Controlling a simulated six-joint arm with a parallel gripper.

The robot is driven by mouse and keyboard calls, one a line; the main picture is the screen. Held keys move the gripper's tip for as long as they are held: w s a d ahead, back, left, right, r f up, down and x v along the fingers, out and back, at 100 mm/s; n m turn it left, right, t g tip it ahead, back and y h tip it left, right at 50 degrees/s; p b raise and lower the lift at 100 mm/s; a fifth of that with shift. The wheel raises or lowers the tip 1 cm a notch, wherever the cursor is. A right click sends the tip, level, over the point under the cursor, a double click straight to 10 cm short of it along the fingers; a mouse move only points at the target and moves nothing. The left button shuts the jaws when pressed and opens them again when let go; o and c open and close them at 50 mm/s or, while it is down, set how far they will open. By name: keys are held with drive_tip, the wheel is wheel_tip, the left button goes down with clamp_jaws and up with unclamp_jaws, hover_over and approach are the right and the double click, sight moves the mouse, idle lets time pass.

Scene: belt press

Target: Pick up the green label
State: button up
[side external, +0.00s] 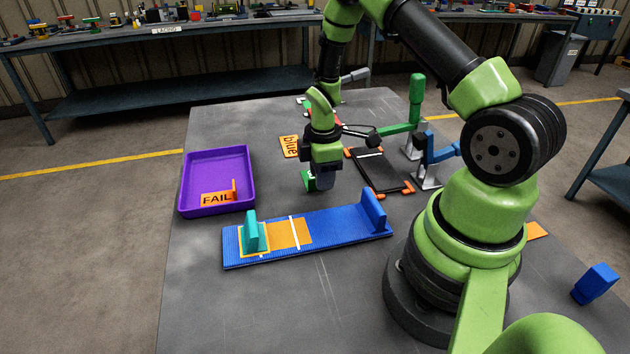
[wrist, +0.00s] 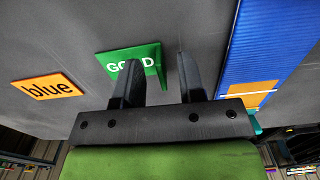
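The green label (wrist: 118,58), printed GOOD, lies on the table in the wrist view. A thin green upright tab stands at one side of it. My gripper (wrist: 158,64) is open, with the tab between its two spread fingers and gaps showing on both sides. In the side view the green label (side external: 307,181) shows low beside my gripper (side external: 325,180), which points down and hides part of it. The fingertips are close to table height; exact height is hard to tell.
An orange "blue" label (wrist: 47,89) lies nearby. A purple tray (side external: 184,208) holds an orange FAIL label (side external: 216,198). A blue ribbed belt board (side external: 340,232) with a teal block (side external: 252,236) lies in front. A black plate with orange corners (side external: 380,172) and clamps stand to the right.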

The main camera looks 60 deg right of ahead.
drive_tip(key=shift+f, duration=0.5)
clamp_jaws()
drive_tip(key=shift+r, duration=0.15)
wheel_tip(320, 180, up, 10)
idle(0.3)
